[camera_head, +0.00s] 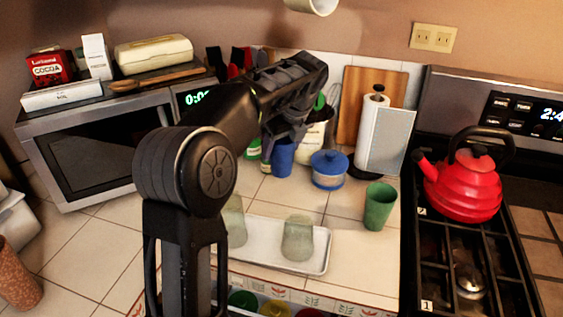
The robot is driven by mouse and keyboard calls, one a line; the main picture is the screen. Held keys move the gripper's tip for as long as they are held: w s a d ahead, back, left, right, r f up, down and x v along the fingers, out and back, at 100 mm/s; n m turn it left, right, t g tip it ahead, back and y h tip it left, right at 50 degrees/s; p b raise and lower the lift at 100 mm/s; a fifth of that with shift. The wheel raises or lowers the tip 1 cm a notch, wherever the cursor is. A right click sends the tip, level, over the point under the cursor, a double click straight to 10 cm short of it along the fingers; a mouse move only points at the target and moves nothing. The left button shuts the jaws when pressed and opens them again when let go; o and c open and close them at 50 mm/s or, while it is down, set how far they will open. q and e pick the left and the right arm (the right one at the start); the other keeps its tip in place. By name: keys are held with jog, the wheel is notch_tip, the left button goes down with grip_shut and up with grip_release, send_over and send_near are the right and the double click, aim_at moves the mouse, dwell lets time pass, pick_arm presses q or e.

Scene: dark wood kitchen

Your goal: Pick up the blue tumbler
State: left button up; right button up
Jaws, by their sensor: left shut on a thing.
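The blue tumbler (282,159) is upright toward the back of the tiled counter, left of a blue-lidded jar (329,171). My left arm reaches in from the lower left. My left gripper (286,138) points down at the tumbler and is shut on its upper part. The gripper hides the tumbler's rim. I cannot tell whether the tumbler's base touches the counter. My right gripper is not in view.
A green tumbler (380,206) stands at the right, near the stove. A white tray (316,262) with two clear glasses is in front. A paper towel roll (384,138), a microwave (100,143) and a red kettle (463,184) stand around. Bare tiles lie right of the tray.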

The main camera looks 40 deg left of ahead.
pick_arm(q)
jog(key=shift+r, duration=0.95)
